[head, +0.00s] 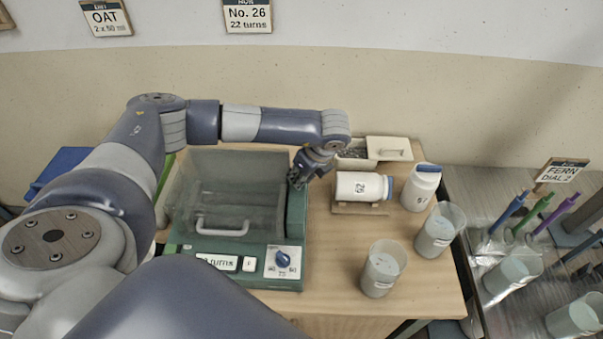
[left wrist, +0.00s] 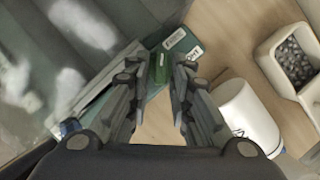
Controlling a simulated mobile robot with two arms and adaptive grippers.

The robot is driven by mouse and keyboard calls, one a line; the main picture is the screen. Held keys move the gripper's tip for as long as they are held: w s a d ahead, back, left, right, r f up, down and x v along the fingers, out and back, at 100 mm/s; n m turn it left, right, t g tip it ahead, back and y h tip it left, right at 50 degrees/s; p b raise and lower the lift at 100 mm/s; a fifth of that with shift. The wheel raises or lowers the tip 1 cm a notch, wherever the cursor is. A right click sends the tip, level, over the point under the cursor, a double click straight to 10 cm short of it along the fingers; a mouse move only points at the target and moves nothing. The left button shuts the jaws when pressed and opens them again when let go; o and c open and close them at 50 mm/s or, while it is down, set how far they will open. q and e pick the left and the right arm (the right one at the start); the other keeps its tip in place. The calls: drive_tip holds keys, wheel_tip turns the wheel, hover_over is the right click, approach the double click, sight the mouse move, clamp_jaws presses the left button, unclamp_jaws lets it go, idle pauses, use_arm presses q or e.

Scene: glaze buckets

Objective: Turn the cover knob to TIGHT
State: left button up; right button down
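The green machine (head: 296,215) stands on the wooden table, its clear cover (head: 232,185) down. My left gripper (head: 298,180) reaches down at the right rim of the machine. In the left wrist view its fingers (left wrist: 160,70) are parted around a small green part (left wrist: 158,69), which looks like the cover knob. I cannot tell whether they touch or grip it. In the head view the gripper hides the knob. A blue dial (head: 283,260) sits on the front panel. My right gripper is not in view.
Right of the machine, a white jar marked 62 (head: 358,187) lies on a stand, near a tray of grey pellets (head: 355,153). Another white jar (head: 420,187) and two grey cups (head: 382,268) (head: 440,229) stand further right.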

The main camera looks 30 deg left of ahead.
use_arm(q)
drive_tip(key=shift+c, duration=0.2)
clamp_jaws()
drive_tip(key=shift+f+m+b, duration=0.15)
drive_tip(key=shift+m+b, duration=0.15)
drive_tip(key=shift+b, duration=0.15)
drive_tip(key=m+t+b, duration=0.1)
drive_tip(key=m+b, duration=0.1)
drive_tip(key=b, duration=0.1)
drive_tip(key=m+b, duration=0.2)
drive_tip(key=b, duration=0.1)
drive_tip(key=shift+s+a+f+t+h, duration=0.1)
drive_tip(key=shift+s+a+t+h, duration=0.1)
drive_tip(key=shift+t+h, duration=0.2)
drive_tip(key=shift+r+m+b, duration=0.25)
drive_tip(key=shift+m+b, duration=0.55)
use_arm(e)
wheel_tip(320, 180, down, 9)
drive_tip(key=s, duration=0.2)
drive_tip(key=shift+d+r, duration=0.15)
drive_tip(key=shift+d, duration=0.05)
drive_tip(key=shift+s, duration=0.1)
use_arm(q)
drive_tip(key=shift+o, duration=0.2)
unclamp_jaws()
drive_tip(key=shift+s, duration=0.1)
